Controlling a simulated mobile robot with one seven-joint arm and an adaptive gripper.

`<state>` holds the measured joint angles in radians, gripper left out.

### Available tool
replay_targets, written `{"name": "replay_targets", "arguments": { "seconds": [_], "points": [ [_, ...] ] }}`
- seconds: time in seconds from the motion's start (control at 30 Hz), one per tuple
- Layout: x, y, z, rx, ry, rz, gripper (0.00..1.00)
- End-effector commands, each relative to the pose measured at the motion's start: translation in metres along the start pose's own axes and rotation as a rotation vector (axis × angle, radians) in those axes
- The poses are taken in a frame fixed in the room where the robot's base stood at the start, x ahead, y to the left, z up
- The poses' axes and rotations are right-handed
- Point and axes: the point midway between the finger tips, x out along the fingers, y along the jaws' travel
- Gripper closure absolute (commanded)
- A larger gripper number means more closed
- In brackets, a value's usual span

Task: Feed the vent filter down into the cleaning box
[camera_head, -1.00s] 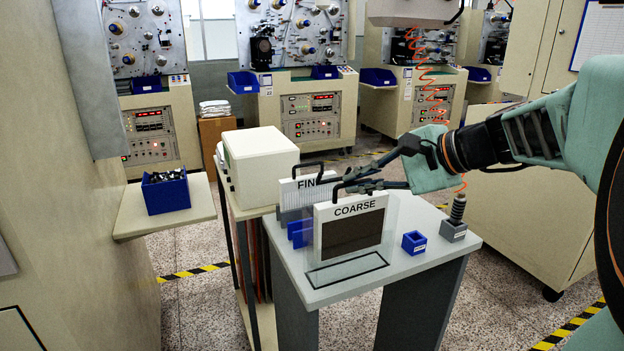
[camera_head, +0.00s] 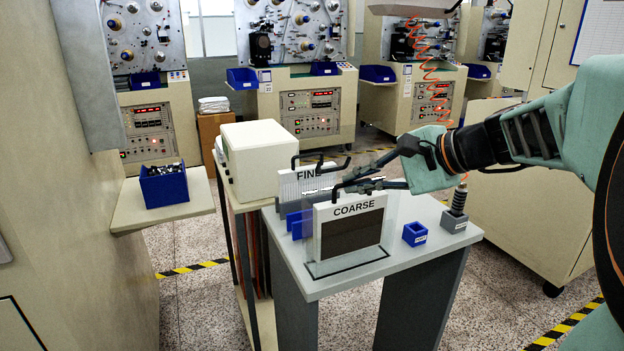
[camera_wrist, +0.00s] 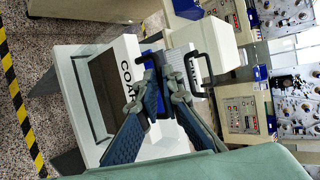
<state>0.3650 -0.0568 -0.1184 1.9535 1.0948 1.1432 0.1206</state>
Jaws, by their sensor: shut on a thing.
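The vent filter marked COARSE (camera_head: 350,239) is a white-framed panel with a dark brown face. It is upright above the grey table and shows side-on in the wrist view (camera_wrist: 103,82). My gripper (camera_head: 352,186) is shut on its black top handle; the fingers (camera_wrist: 152,88) close around that handle in the wrist view. The filter's bottom edge is close to a dark rectangular outline (camera_head: 345,270) on the table top; I cannot tell whether it touches or enters it. No separate cleaning box is clearly identifiable. A second panel marked FINE (camera_head: 307,175) stands behind, with its own black handle.
Blue upright pieces (camera_head: 298,223) stand between the panels. A small blue bin (camera_head: 415,234) and a grey block with a spring-like post (camera_head: 455,218) are on the table's right. A cream box (camera_head: 260,158) stands behind left. Another blue bin (camera_head: 164,184) sits on a side shelf.

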Motion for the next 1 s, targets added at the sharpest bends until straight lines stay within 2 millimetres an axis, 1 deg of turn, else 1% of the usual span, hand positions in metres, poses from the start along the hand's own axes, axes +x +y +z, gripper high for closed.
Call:
{"name": "replay_targets", "arguments": {
  "seconds": [1.0],
  "points": [
    [0.014,0.022,-0.006,0.001,0.0,-0.001,1.0]
  ]
}}
